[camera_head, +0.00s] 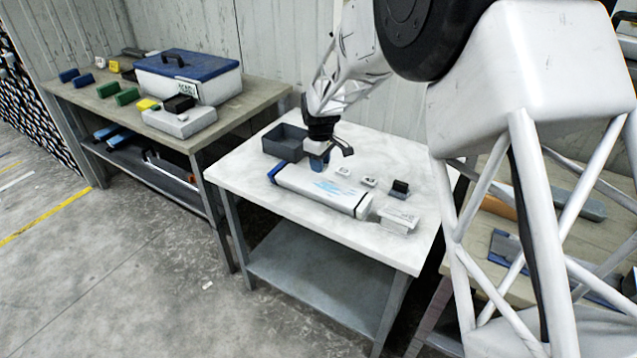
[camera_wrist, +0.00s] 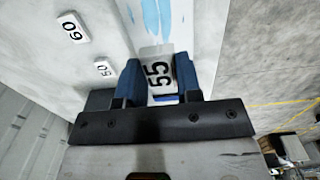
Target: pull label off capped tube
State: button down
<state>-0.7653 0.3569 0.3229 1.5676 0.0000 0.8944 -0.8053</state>
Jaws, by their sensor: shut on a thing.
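My gripper (camera_head: 320,165) is over the left part of the tube.
Two small white number tags (camera_head: 343,171) (camera_head: 369,181) lie behind the tube. A dark open bin (camera_head: 270,146) is at the back left. A black block (camera_head: 399,188) and a pale block-like item (camera_head: 398,220) are at the right. The table's front left is clear.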

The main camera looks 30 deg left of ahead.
jog(key=shift+r, duration=0.7)
dwell(0.4)
